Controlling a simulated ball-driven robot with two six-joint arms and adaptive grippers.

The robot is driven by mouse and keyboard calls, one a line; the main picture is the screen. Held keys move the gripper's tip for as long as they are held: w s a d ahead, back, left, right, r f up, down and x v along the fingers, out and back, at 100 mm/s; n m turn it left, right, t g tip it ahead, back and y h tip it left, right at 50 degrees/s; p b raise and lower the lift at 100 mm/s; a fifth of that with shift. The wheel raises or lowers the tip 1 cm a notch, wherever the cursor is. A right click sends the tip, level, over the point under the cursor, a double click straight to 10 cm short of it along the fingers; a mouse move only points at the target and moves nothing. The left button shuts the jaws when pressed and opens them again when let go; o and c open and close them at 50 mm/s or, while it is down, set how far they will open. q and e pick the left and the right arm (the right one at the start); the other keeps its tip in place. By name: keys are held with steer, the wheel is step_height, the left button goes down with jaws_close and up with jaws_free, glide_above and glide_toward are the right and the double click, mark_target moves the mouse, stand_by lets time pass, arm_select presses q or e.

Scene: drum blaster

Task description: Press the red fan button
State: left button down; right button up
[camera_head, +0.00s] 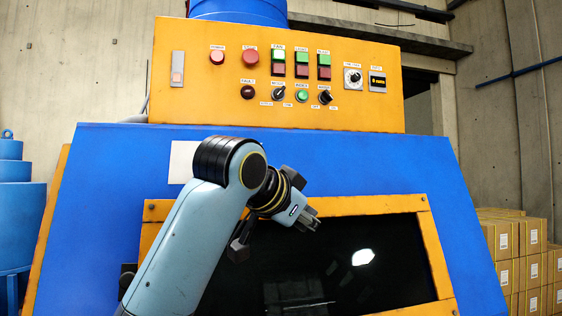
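The orange control panel (215,110) sits on top of the blue machine. It carries three green-over-red button pairs in its upper middle. The leftmost pair seems to be labelled FAN, though the print is small. Its red button (278,70) is dark, right below a bright, lit-looking green button (278,56). My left gripper (311,221) is in front of the machine's dark window, well below the panel and apart from the buttons. Its fingers are too small and turned to show whether they are open. My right gripper is not in view.
Other red-under-green pairs (302,70) (324,73) stand close on the right. Round red buttons (217,57) (251,56) are on the left, and knobs (278,93) (325,97) sit below. The dark window (390,280) has an orange frame. Cardboard boxes (530,270) are stacked at right.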

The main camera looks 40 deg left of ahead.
mark_target(279, 69)
arm_select(q)
step_height(279, 69, up, 34)
steer(key=a+m+t, duration=0.2)
steer(key=t, duration=0.4)
steer(key=shift+s+f, duration=0.2)
steer(key=shift+s, duration=0.05)
steer(key=shift+w+a, duration=0.1)
steer(key=shift+a, duration=0.05)
steer(key=shift+w+a, duration=1.4)
steer(key=shift+a, duration=0.25)
steer(key=shift+w+a, duration=1.4)
steer(key=shift+a, duration=0.2)
steer(key=shift+a, duration=0.1)
steer(key=shift+w+a, duration=0.25)
